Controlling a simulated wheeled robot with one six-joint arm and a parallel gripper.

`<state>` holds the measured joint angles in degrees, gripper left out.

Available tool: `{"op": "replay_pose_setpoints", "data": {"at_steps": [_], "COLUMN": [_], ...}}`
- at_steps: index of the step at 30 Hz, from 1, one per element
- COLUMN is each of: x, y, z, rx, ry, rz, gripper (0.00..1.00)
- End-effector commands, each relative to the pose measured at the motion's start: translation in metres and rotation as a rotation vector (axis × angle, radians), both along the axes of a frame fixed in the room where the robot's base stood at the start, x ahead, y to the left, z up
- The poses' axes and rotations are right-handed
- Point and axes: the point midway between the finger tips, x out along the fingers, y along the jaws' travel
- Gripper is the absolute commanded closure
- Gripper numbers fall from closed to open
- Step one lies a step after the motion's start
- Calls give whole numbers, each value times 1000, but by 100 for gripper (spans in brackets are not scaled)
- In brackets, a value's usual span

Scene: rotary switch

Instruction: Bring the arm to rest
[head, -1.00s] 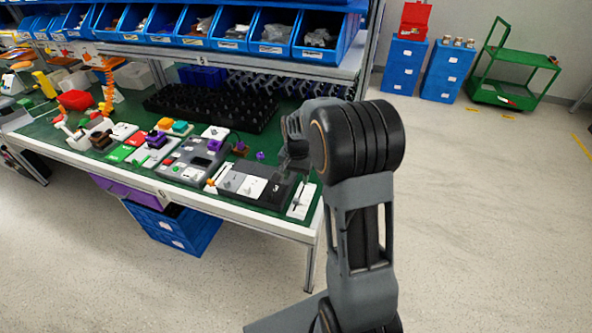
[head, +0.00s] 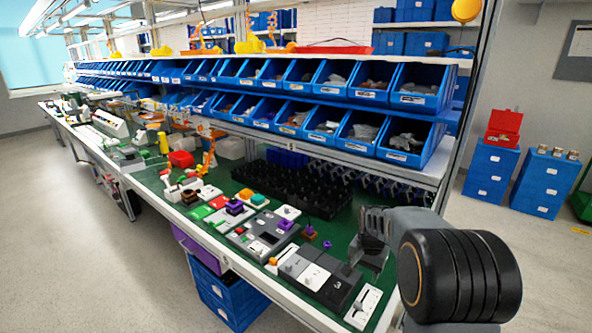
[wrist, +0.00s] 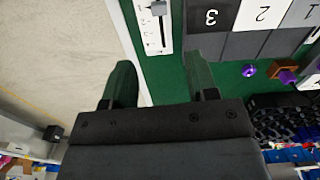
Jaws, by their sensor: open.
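My gripper (wrist: 160,82) is open and empty in the wrist view, its two fingers spread apart over the green table top near the table's pale front edge. In the head view my gripper (head: 358,258) is above the right end of the workbench, partly hidden by my own arm. The rotary switch panel (head: 317,278), with grey and white sections numbered 1, 2 and 3, lies just beside it. The panel (wrist: 228,20) also shows at the top of the wrist view, apart from the fingers.
A white slider plate (head: 363,307) lies close to my gripper at the table's right end. A black rack (head: 290,188) stands behind the panels. Blue bins (head: 345,130) line the shelves above. Open floor (head: 60,250) lies in front of the workbench.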

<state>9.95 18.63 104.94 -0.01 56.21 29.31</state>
Motion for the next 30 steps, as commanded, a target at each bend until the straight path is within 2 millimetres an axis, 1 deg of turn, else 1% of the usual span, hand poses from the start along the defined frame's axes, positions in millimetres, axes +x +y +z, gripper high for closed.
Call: {"op": "replay_pose_setpoints", "data": {"at_steps": [2, 3, 8, 11, 12, 15, 18, 21, 24, 28, 30], "x": [-13, -25, -69, -98, -110, -138, -161, -176, -184, -186, -186], "y": [2, 5, 22, 34, 40, 51, 60, 66, 71, 76, 76], "z": [-13, -14, 7, 22, 28, 41, 50, 59, 67, 77, 78], "rx": [7, 10, 2, -11, -18, -39, -60, -77, -90, -105, -107], "ry": [31, 41, 8, -32, -51, -105, -158, -208, -251, -295, -301], "rz": [83, 137, 332, 442, 484, 574, 632, 657, 671, 681, 682], "gripper": [47, 47, 47, 47, 47, 47, 47, 47, 47, 47, 47]}}
